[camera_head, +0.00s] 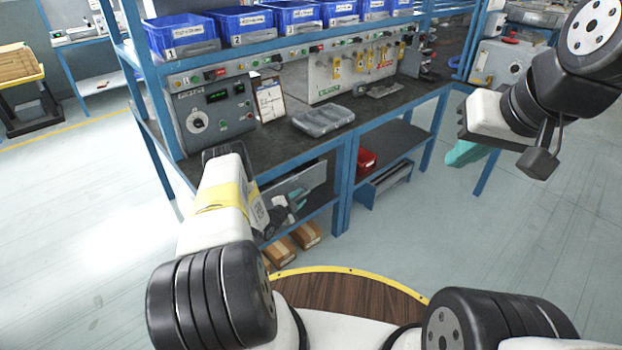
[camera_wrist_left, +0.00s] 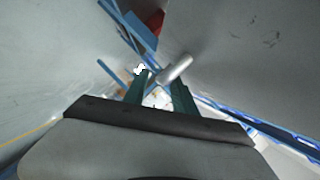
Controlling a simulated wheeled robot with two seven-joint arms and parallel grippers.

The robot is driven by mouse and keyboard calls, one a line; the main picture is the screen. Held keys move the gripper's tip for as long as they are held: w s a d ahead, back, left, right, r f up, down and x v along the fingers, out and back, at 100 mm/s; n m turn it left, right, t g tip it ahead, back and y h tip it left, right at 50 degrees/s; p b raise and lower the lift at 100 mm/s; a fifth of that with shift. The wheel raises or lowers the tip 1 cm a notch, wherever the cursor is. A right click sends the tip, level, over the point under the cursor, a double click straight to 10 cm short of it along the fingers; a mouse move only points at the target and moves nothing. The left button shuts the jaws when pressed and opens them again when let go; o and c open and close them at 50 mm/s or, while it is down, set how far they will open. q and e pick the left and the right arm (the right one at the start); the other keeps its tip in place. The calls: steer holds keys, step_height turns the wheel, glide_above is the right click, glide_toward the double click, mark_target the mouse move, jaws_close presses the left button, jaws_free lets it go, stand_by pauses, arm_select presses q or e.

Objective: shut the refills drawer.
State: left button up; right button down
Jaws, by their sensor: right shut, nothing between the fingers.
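A grey drawer unit (camera_head: 307,181) shows under the left part of the bench, partly behind my left arm. I cannot read a refills label on it or tell how far it stands open. My left gripper (camera_head: 287,209) is low in front of it, its teal fingers partly hidden. In the left wrist view its fingers (camera_wrist_left: 161,88) are apart, with a light grey bar (camera_wrist_left: 175,68) by the tip of the right-hand finger; I cannot tell if they touch. My right gripper (camera_head: 467,153) is shut and empty, to the right of the bench.
Cardboard boxes (camera_head: 306,235) lie low under the bench. A red bin (camera_head: 366,160) sits on the right lower shelf. Blue bench legs (camera_head: 346,180) stand close to my left gripper. The floor at right is clear.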

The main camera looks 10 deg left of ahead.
arm_select(q)
steer(key=shift+x, duration=1.1)
steer(key=shift+c, duration=0.2)
jaws_close()
stand_by(0.5)
